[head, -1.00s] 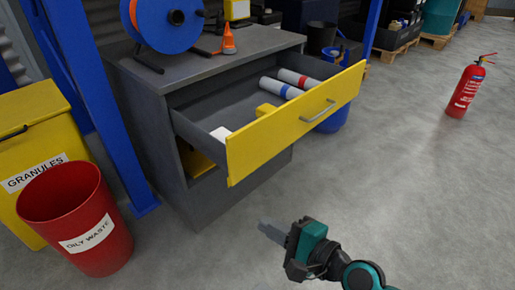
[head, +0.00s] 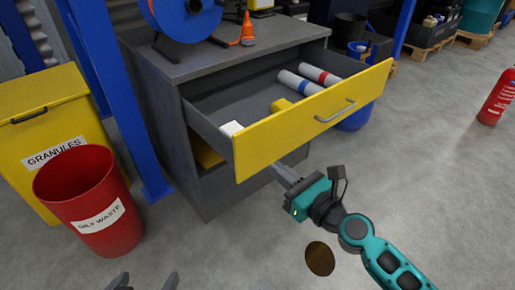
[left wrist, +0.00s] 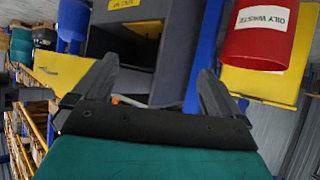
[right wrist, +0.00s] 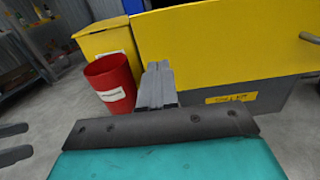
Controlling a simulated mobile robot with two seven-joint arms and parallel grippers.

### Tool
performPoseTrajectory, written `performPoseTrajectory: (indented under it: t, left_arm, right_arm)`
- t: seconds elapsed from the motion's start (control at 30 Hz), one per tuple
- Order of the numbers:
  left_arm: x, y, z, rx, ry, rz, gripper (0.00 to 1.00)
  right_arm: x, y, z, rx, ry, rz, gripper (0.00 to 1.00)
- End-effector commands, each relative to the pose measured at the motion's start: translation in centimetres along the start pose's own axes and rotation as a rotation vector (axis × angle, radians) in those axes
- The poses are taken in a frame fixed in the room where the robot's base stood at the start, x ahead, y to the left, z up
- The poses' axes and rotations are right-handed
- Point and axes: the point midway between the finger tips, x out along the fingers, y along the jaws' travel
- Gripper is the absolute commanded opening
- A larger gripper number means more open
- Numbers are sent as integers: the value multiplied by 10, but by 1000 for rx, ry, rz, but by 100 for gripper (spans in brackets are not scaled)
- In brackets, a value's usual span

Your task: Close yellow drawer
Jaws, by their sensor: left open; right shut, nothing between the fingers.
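The yellow drawer (head: 300,122) stands pulled well out of the grey cabinet (head: 165,130) in the head view. Inside lie two grey cylinders, one with a blue band (head: 298,82) and one with a red band (head: 318,74), plus a yellow and a white item. My right gripper (head: 280,168) is shut and empty, just below and in front of the drawer face in the head view. In the right wrist view its fingers (right wrist: 157,75) overlap the lower left of the yellow face (right wrist: 230,45); contact cannot be told. My left gripper (head: 146,281) is open and empty at the bottom edge.
A red oily waste bin (head: 90,200) and a yellow granules bin (head: 45,130) stand left of the cabinet, by a blue post (head: 150,165). A blue reel (head: 185,25) and orange cone (head: 247,28) sit on top. A red extinguisher (head: 497,100) stands far right. Floor in front is clear.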

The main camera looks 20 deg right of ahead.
Motion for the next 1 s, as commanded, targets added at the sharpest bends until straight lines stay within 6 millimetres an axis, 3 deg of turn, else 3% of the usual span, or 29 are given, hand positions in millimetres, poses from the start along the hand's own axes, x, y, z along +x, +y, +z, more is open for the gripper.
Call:
performPoseTrajectory:
  t: [0.2,0.43,1.0]
  left_arm:
    - [-4,-3,9,-1,-27,-9,100]
    - [-4,-4,8,1,-21,-11,100]
    - [-4,-2,7,4,-21,-7,100]
  right_arm:
    - [41,0,2,-1,-2,1,0]
    - [70,0,0,-1,-1,1,0]
    - [80,1,0,-1,1,1,0]
